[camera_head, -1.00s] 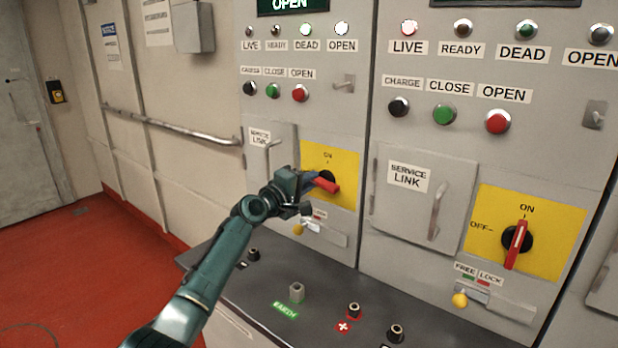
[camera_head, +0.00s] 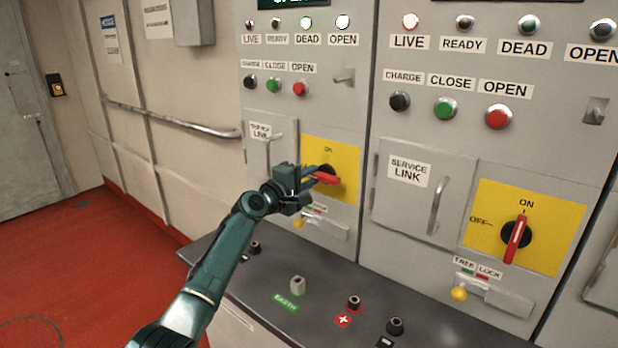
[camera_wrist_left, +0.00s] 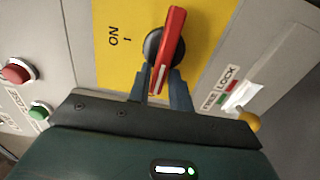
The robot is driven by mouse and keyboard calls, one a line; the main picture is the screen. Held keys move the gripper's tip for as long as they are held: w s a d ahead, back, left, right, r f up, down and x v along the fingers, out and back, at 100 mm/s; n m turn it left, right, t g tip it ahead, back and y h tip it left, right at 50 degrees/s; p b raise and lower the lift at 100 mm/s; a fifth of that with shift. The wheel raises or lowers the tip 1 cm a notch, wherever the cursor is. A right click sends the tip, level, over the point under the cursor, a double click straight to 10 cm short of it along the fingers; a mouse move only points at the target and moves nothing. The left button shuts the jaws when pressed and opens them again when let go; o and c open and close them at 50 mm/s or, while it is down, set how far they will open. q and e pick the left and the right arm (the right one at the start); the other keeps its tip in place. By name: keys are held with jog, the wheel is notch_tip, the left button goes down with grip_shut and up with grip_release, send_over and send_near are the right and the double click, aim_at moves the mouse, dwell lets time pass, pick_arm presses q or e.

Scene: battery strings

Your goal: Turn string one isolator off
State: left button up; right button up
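The isolator handle (camera_head: 327,179) on the left panel is red, on a black knob over a yellow plate (camera_head: 345,157) marked ON at the top. The handle lies about crosswise to the ON mark, tilted slightly in the head view. The wrist view shows the red handle (camera_wrist_left: 170,45) with its white-lined end between my fingers, pointing away from ON to the side. My left gripper (camera_head: 313,177) comes from the left, its two fingers close along both sides of the handle end. It appears shut on it. The OFF label is hidden behind the gripper. My right gripper is not in view.
The right panel has its own red isolator handle (camera_head: 515,240), upright at ON. Below the left plate is a yellow-knobbed lock slide (camera_head: 320,224). A dark ledge (camera_head: 262,300) with terminals juts out below. The left panel's DEAD (camera_head: 306,23) and OPEN (camera_head: 343,22) lamps are lit.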

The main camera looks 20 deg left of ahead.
pick_arm(q)
jog(key=shift+o, duration=1.3)
jog(key=v, duration=1.3)
jog(key=shift+s, duration=0.1)
